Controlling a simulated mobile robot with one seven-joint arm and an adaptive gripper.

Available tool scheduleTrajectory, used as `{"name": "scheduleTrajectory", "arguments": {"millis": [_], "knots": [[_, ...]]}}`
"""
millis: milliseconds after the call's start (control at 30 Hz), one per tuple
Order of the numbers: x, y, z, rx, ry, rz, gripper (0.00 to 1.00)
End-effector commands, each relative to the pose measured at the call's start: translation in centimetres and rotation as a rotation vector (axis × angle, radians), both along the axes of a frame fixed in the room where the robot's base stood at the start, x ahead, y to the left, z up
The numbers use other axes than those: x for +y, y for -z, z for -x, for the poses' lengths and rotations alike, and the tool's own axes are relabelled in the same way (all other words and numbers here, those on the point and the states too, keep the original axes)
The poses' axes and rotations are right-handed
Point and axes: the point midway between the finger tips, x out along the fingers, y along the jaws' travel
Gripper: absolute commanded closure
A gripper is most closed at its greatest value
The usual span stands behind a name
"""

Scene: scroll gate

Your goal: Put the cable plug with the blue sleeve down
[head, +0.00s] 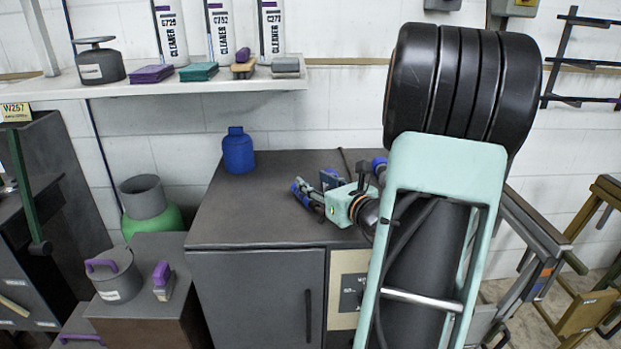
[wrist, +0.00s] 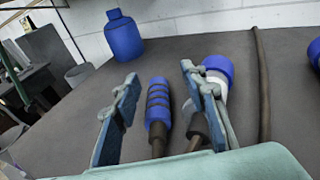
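In the wrist view a cable plug with a blue, dark-ringed sleeve (wrist: 158,103) lies on the dark cabinet top (wrist: 165,60), its cable running toward me. My gripper (wrist: 159,75) is open, with one finger on each side of this plug and a visible gap to both. A second plug with a blue end and white body (wrist: 218,72) lies just behind the right finger, which partly hides it. In the head view my gripper (head: 314,186) is low over the cabinet top (head: 235,215); the plugs there are hard to tell apart from the fingers.
A blue bottle (head: 238,150) stands at the back of the cabinet; the wrist view also shows it (wrist: 123,35). A dark cable (wrist: 262,85) runs right of the fingers. Another blue piece (wrist: 315,52) is at the right edge. The cabinet top's left part is clear.

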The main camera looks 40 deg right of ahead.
Motion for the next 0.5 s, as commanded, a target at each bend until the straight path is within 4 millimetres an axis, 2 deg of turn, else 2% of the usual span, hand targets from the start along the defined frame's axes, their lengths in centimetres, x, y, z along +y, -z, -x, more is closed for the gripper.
{"name": "scheduleTrajectory", "arguments": {"millis": [33, 200, 333, 500], "knots": [[0.0, -0.4, 1.3, 0.000, 0.003, 0.002, 0.60], [0.4, -1.1, 5.2, -0.002, 0.002, 0.001, 0.60], [0.5, -1.4, 7.5, -0.003, 0.002, 0.002, 0.60], [0.7, -1.6, 9.1, -0.003, 0.000, 0.002, 0.60]]}}
